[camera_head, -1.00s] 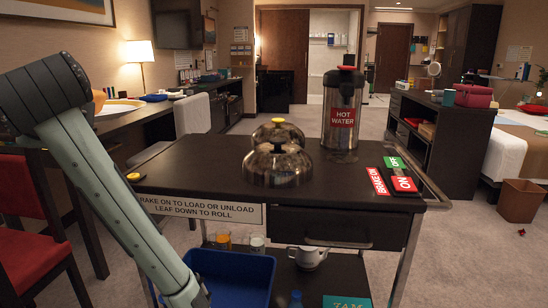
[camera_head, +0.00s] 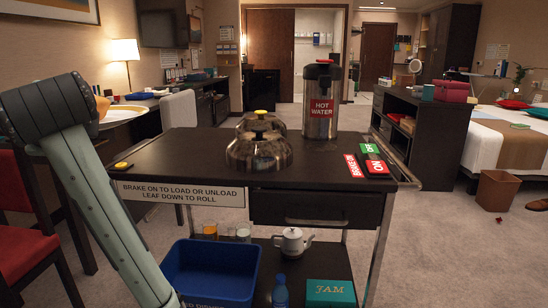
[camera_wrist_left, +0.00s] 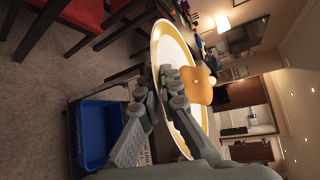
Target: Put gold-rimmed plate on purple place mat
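The gold-rimmed plate (camera_wrist_left: 164,44) is white inside, with a golden-brown piece of food (camera_wrist_left: 199,86) on it. My left gripper (camera_wrist_left: 158,100) is shut on the plate's rim, with one finger on each side, in the left wrist view. In the head view the plate (camera_head: 126,113) shows only partly, behind my left arm, roughly level and left of the cart; the arm hides the left gripper there. The purple place mat cannot be made out in either view. My right gripper is out of view.
A dark service cart (camera_head: 320,172) stands ahead, bearing cloches (camera_head: 259,150) and a hot water dispenser (camera_head: 320,115). A red chair (camera_head: 25,240) and a long desk (camera_head: 152,105) are at left.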

